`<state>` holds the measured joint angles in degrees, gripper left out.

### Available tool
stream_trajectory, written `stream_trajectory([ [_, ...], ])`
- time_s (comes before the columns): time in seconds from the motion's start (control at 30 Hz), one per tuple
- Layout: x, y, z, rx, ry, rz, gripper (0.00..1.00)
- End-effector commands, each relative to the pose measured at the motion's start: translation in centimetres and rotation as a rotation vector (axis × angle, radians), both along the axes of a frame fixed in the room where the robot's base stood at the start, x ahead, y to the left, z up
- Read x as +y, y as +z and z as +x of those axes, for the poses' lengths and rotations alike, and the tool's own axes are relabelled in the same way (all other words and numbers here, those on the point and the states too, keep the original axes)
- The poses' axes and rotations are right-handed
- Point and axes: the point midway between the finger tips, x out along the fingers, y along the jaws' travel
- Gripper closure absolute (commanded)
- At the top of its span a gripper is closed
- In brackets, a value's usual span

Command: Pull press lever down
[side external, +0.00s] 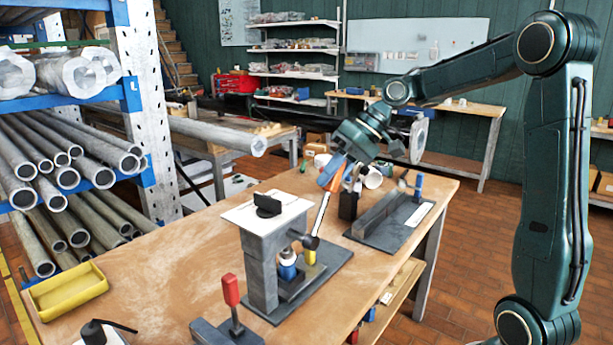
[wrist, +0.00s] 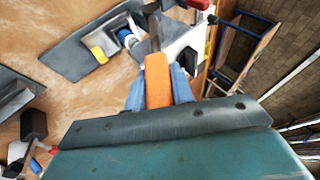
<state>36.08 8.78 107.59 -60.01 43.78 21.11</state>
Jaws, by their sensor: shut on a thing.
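The press (side external: 262,245) stands on a dark base plate on the wooden table, with a white top and a blue and a yellow part low in its opening. Its lever (side external: 320,217) slants up and right from a dark pivot to an orange handle. My gripper (side external: 336,172) is at the upper end of the lever, shut on the orange handle. In the wrist view the orange handle (wrist: 157,80) lies between my blue fingers, and the lever's dark rod runs up from it. The press also shows in the wrist view (wrist: 178,42), partly hidden behind the lever.
A second fixture on a dark plate (side external: 385,222) stands right of the press. A red-handled clamp (side external: 231,290) is at the front, and a yellow tray (side external: 67,291) at the left. A rack of metal pipes (side external: 60,180) stands beyond the table's left edge.

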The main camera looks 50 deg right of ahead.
Motion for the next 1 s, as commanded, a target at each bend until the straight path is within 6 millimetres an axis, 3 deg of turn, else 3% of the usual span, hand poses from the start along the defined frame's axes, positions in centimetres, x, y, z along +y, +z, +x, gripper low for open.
stream_trajectory([
  [0.5, -3.6, -2.9, 0.2, -0.006, -0.007, 0.324, 1.00],
  [1.0, -4.4, -4.5, 0.2, -0.006, -0.011, 0.451, 1.00],
])
